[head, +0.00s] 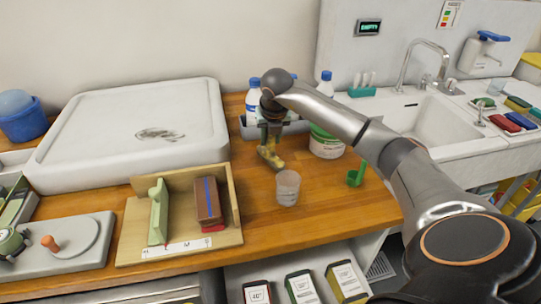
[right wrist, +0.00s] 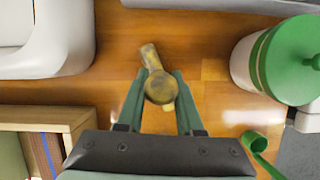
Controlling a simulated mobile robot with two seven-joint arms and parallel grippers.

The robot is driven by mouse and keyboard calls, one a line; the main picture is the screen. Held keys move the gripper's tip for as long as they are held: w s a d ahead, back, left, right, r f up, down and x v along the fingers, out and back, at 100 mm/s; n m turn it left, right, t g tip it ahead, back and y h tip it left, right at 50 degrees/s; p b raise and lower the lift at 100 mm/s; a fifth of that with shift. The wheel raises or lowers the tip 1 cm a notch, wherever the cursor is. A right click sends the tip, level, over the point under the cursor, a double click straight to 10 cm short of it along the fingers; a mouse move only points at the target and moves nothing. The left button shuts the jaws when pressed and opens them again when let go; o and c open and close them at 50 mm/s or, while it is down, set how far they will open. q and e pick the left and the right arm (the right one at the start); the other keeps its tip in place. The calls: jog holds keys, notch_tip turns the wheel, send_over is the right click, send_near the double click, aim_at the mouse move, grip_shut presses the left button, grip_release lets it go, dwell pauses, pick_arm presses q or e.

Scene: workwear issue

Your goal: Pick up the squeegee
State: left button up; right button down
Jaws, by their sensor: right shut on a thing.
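The squeegee, seen as a mottled yellow tool with a rounded end, is at the middle of the wooden counter in the head view (head: 269,155). It also shows in the right wrist view (right wrist: 152,60). My right gripper (head: 271,138) points down over it from above. In the right wrist view its two green fingers (right wrist: 161,88) are shut on the squeegee, one on each side. Its lower part is at or close above the counter; I cannot tell if it touches. My left gripper is not in view.
A clear cup (head: 288,188) stands just in front of the squeegee. A green-lidded white tub (head: 326,145) and a green scoop (head: 356,174) are to the right. A wooden tray (head: 130,232) and large white basin (head: 70,140) are left. The sink (head: 440,125) is at right.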

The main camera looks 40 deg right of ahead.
jog(key=shift+r, duration=0.2)
dwell(0.5)
jog(key=shift+r, duration=0.25)
notch_tip(320, 180, up, 2)
jog(key=shift+r+b, duration=0.2)
jog(key=shift+b, duration=0.25)
jog(key=s+a+r, duration=0.3)
jog(key=s+r, duration=0.2)
jog(key=s, duration=0.1)
jog(key=s+a+r+b, duration=0.1)
jog(key=s+a+r, duration=0.1)
jog(key=s+r, duration=0.2)
jog(key=s, duration=0.3)
jog(key=shift+a+r, duration=0.4)
